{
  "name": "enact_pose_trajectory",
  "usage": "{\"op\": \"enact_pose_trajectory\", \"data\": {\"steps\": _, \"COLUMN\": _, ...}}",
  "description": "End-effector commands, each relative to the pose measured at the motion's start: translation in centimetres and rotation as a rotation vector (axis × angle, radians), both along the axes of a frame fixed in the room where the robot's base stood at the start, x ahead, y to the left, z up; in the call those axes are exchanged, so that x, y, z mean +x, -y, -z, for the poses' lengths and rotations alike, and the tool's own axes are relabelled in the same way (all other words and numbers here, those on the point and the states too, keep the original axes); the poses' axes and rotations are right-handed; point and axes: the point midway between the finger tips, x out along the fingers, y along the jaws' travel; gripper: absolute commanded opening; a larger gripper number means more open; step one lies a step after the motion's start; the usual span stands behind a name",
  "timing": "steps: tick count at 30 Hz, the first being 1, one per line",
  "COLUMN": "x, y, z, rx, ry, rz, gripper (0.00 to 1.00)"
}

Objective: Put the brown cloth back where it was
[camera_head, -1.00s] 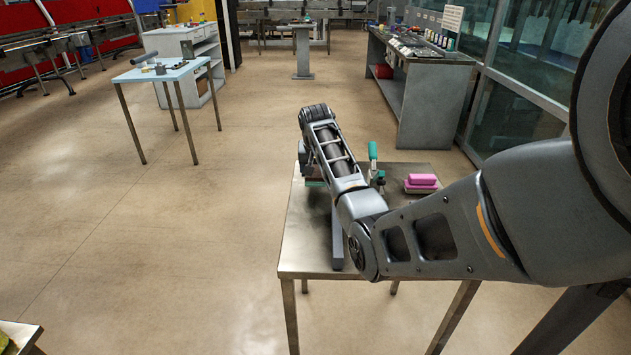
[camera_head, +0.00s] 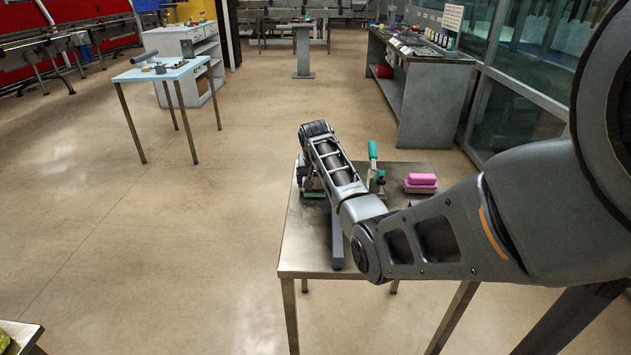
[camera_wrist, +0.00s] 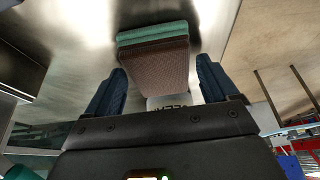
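The brown cloth (camera_wrist: 158,62) is a folded block in the wrist view, lying against a teal folded cloth (camera_wrist: 152,33). My gripper (camera_wrist: 162,72) has its two dark blue fingers on either side of the brown cloth. Thin gaps show between the fingers and the cloth, so the gripper looks open. In the head view my wrist and forearm hide most of this spot; a bit of the stack shows at the left edge of the metal table (camera_head: 310,250). A white label with dark letters (camera_wrist: 170,103) shows partly below the brown cloth in the wrist view.
A grey divider bar (camera_head: 337,245) lies on the table, partly behind my arm. Open floor lies left of the table.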

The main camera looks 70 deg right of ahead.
Motion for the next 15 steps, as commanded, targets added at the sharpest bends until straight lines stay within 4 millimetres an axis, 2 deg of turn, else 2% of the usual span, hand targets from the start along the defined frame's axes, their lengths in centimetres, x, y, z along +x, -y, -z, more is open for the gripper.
{"op": "enact_pose_trajectory", "data": {"steps": 9, "x": 0.0, "y": 0.0, "z": -0.1, "rx": 0.000, "ry": 0.000, "rz": 0.000, "gripper": 0.94}}
{"op": "enact_pose_trajectory", "data": {"steps": 15, "x": -0.1, "y": -0.5, "z": -1.8, "rx": -0.002, "ry": 0.001, "rz": 0.000, "gripper": 0.94}}
